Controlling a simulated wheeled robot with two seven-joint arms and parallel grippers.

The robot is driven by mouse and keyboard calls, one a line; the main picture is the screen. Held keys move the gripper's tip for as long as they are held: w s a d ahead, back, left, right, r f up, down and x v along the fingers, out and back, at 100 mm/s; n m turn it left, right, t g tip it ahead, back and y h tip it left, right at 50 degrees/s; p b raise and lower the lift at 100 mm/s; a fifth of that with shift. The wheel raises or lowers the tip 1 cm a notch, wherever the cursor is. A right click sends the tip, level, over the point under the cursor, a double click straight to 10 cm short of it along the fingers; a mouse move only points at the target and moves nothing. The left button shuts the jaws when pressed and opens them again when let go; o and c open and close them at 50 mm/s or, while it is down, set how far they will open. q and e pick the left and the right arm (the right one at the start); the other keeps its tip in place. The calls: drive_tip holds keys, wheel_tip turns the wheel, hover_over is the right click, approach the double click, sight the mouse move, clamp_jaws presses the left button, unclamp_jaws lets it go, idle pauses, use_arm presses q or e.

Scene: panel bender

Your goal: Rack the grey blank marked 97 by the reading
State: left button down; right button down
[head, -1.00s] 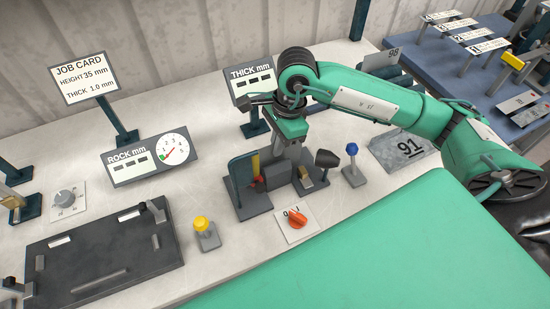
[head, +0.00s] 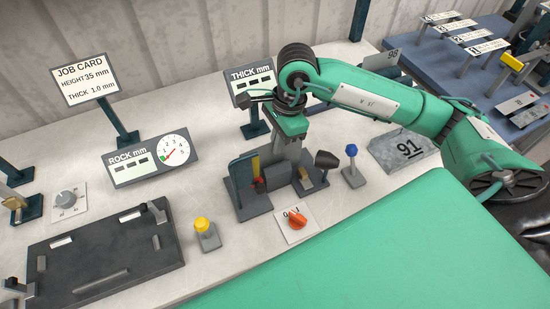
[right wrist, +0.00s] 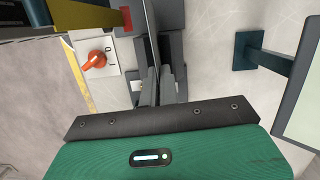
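A grey blank (head: 408,148) lies flat on the white bench, right of the blue-topped post. Its underlined mark looks like 91, though I cannot rule out 97. A second grey blank (head: 380,64), marked 98, leans in a dark stand behind my right arm. My right gripper (head: 287,150) points down at the dark gauge fixture (head: 252,203) in front of the THICK display. In the right wrist view its fingers (right wrist: 159,85) are close together beside grey fixture parts. A thin dark edge runs up from them; whether they grip it is unclear. My left gripper is not in view.
The THICK display (head: 250,78) and ROCK display (head: 128,163) show only dashes. The job card (head: 84,77) reads height 35 mm, thick 1.0 mm. An orange knob (head: 297,219) sits before the gauge.

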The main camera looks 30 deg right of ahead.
drive_tip(key=shift+r+p, duration=2.1)
drive_tip(key=shift+r, duration=2.85)
